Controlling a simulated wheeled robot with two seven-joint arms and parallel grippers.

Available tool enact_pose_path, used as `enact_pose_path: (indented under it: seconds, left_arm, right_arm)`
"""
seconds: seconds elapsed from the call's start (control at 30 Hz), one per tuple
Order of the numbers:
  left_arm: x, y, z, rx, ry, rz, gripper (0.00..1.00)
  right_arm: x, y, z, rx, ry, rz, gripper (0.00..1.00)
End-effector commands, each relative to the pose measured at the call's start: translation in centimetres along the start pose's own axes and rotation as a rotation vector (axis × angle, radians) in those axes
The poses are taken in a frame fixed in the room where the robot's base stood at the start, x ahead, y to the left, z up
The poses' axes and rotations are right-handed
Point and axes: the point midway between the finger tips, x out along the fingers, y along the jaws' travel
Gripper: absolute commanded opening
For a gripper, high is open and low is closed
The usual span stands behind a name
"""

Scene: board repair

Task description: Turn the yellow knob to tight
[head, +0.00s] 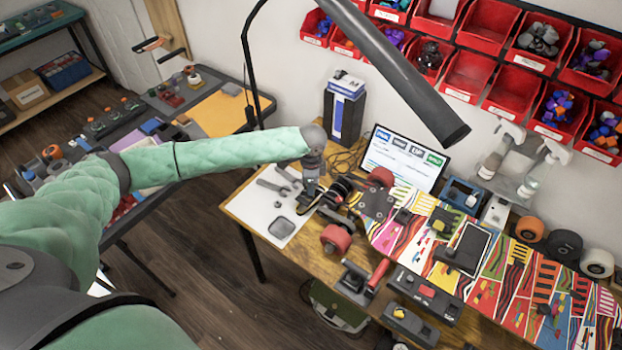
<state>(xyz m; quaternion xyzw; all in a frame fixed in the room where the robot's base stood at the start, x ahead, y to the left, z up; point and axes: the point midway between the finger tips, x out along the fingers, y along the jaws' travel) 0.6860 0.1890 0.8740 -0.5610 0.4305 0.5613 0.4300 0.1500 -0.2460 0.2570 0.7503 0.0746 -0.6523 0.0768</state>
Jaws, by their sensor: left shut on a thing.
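My left gripper (325,198) points down at the near left end of the workbench, beside the skateboard deck's wheels. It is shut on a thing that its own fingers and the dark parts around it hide. I cannot make out a yellow knob with certainty. A small yellow spot shows on a dark box (411,323) at the bench's front, apart from the gripper. The colourful deck (490,295) lies on the bench, with red wheels (336,238) at its left end. My right gripper is not in view.
A white mat (252,207) with wrenches lies left of the gripper. A black lamp (440,120) hangs over the bench. A screen (404,158) stands at the back, below red bins (466,75). Dark tools crowd the front edge.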

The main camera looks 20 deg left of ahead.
Motion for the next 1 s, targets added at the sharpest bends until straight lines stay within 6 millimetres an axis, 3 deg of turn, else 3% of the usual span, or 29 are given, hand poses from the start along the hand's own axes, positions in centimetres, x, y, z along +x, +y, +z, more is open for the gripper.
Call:
enact_pose_path:
  seconds: [0.2, 0.4, 1.0]
  left_arm:
    - [-0.4, 0.1, -0.1, -0.187, 0.001, 0.002, 0.02]
    - [-0.3, 0.0, -0.1, -0.319, 0.002, 0.001, 0.02]
    - [-0.2, -0.2, 0.0, -0.452, 0.002, -0.002, 0.02]
  right_arm:
    - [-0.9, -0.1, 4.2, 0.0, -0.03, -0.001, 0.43]
    - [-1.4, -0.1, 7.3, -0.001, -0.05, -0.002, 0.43]
    - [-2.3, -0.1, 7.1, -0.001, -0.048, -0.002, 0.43]
